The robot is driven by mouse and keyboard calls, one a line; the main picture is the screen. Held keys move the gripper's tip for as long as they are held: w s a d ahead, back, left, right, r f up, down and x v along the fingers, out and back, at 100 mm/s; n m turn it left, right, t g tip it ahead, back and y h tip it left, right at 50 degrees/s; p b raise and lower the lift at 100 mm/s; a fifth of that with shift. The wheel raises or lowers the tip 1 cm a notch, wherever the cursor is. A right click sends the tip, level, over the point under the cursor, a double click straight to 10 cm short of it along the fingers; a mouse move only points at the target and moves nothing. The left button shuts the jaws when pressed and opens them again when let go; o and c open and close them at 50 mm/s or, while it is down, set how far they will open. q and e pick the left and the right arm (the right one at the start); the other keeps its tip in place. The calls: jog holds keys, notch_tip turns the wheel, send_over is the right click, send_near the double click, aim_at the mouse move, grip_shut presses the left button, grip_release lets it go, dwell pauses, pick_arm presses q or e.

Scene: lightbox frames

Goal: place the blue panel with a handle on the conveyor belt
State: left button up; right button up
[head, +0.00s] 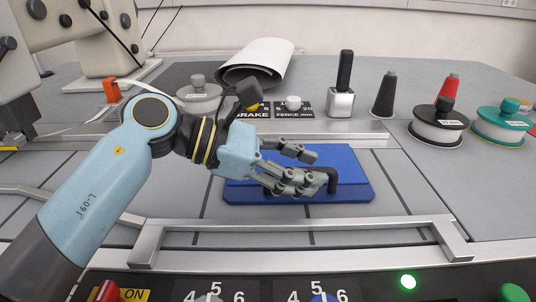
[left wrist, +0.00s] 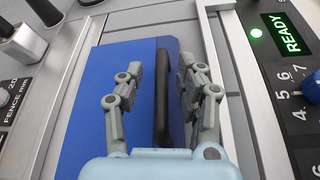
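The blue panel (head: 345,163) lies flat on the grey, dark-lined strip (head: 410,200) between two metal rails; I take this strip for the conveyor belt. Its black handle (head: 330,182) stands up from it, partly hidden by my fingers in the head view. My left gripper (head: 311,170) is over the panel. In the left wrist view, the fingers are spread on both sides of the handle (left wrist: 162,95), with a clear gap on the left side and a narrower one on the right. The blue panel (left wrist: 88,100) shows beneath. My right gripper is not in view.
A metal rail frame (head: 300,228) runs in front of the panel. A control panel with a lit green lamp (head: 408,281) and a READY display (left wrist: 287,34) borders it. Behind stand a metal block with a black handle (head: 341,103), a dark cone (head: 384,95) and spools (head: 438,126).

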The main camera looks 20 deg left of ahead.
pick_arm(q)
jog(key=v, duration=0.9)
jog(key=shift+s+a+f+b, duration=0.1)
jog(key=shift+s+a+b, duration=0.05)
jog(key=shift+b, duration=0.2)
jog(key=shift+v, duration=0.9)
